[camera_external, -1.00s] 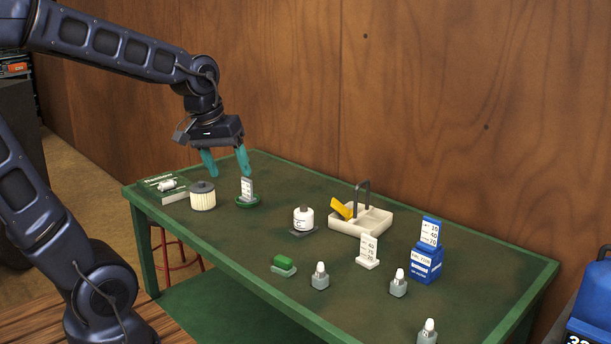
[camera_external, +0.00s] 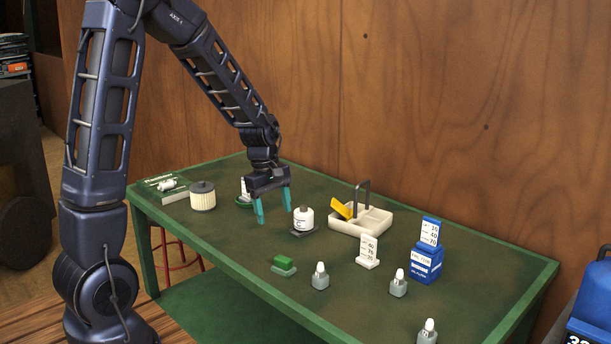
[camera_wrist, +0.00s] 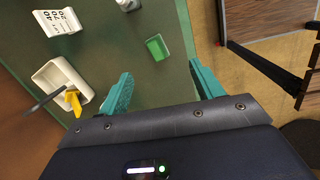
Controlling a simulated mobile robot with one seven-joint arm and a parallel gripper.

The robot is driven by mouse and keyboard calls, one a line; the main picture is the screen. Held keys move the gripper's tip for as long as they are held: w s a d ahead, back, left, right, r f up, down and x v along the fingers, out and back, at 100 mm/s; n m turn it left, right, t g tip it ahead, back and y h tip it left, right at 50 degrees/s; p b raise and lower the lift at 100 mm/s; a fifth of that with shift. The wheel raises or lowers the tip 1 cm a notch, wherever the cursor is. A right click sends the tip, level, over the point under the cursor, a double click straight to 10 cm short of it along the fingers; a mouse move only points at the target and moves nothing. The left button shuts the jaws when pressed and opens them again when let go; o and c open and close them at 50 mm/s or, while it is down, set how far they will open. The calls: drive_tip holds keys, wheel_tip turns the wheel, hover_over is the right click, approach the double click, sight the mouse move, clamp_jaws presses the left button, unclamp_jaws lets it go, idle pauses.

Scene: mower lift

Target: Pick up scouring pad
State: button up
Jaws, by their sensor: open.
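The scouring pad is probably the small green block (camera_external: 284,263) near the front middle of the green table. It also shows as a green rectangle in the wrist view (camera_wrist: 157,47), lying just beyond my fingertips and roughly between their lines. My gripper (camera_external: 273,214) has teal fingers spread apart with nothing between them. It hangs above the table, behind and a little left of the green block in the external view. In the wrist view, my gripper's fingers (camera_wrist: 160,69) point toward the block without touching it.
A cream tray (camera_external: 376,227) with a yellow item lies farther right. A white number sign (camera_external: 368,253), small grey bottles (camera_external: 320,277) and a blue box (camera_external: 426,263) stand around. A cream filter (camera_external: 202,197) is left.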

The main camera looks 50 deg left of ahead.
sight(283, 258)
drive_tip(key=w+f+n, duration=0.1)
drive_tip(key=f, duration=0.1)
drive_tip(key=a+f+n, duration=0.1)
drive_tip(key=f, duration=0.2)
drive_tip(key=w+a+f+n, duration=0.1)
drive_tip(key=f, duration=0.2)
drive_tip(key=shift+w+a+g, duration=0.2)
drive_tip(key=shift+w+g, duration=0.15)
drive_tip(key=shift+g, duration=0.05)
drive_tip(key=f, duration=0.4)
drive_tip(key=shift+w+d+f, duration=0.1)
drive_tip(key=shift+d+f, duration=0.25)
drive_tip(key=shift+f, duration=0.05)
drive_tip(key=shift+w+d+f, duration=0.1)
drive_tip(key=shift+d+f, duration=0.1)
drive_tip(key=shift+f, duration=0.7)
drive_tip(key=shift+w+d+f, duration=0.1)
drive_tip(key=shift+d+f, duration=0.1)
drive_tip(key=shift+f, duration=0.7)
drive_tip(key=shift+w+d+f, duration=0.1)
drive_tip(key=shift+d+f, duration=0.1)
drive_tip(key=shift+f, duration=0.7)
drive_tip(key=shift+c, duration=0.5)
drive_tip(key=c, duration=1)
